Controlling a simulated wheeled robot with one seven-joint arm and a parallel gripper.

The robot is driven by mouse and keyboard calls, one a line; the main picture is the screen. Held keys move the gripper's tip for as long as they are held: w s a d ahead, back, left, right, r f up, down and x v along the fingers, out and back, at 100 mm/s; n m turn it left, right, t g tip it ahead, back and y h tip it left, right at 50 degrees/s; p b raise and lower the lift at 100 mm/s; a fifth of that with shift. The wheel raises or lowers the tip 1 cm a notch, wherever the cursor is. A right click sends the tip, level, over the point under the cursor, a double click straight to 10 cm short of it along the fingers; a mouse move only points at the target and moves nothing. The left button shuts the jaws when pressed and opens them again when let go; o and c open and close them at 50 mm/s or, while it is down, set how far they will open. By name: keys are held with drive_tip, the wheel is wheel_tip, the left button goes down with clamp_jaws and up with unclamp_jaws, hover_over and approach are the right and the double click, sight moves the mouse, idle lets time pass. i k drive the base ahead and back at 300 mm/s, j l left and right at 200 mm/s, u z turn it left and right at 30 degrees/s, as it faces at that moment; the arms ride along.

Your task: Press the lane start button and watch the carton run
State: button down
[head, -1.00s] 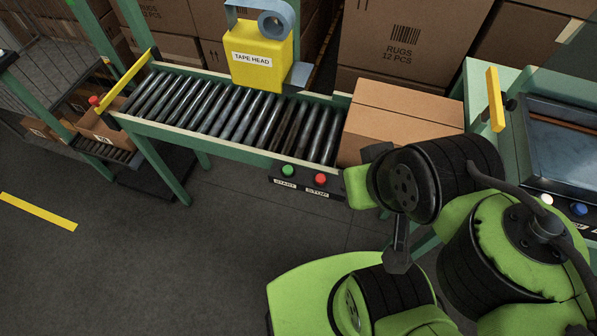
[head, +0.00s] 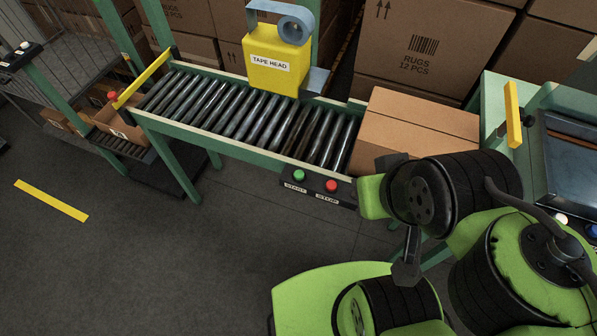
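The green START button (head: 299,175) and the red STOP button (head: 331,186) sit on a dark control box on the front rail of the roller lane (head: 225,115). The closed brown carton (head: 415,128) rests at the lane's right end, with its lower front partly hidden by my arm. The yellow tape head (head: 276,62) stands over the middle of the lane. My arm's dark end part (head: 405,268) hangs right of and below the buttons, apart from them. I cannot make out separate fingers or whether they are open or shut.
A yellow bar (head: 143,78) crosses the lane's left end, and another yellow post (head: 513,113) stands right of the carton. Stacked rug cartons (head: 430,45) fill the back. The floor in front is clear.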

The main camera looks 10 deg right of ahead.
sight(298, 174)
drive_tip(key=i+j+z, duration=0.1)
drive_tip(key=j, duration=0.35)
drive_tip(key=i+j+z, duration=0.15)
drive_tip(key=j, duration=0.3)
drive_tip(key=i+j+z, duration=0.1)
drive_tip(key=j, duration=0.35)
drive_tip(key=i+j+z, duration=0.1)
drive_tip(key=j, duration=0.35)
drive_tip(key=i, duration=0.05)
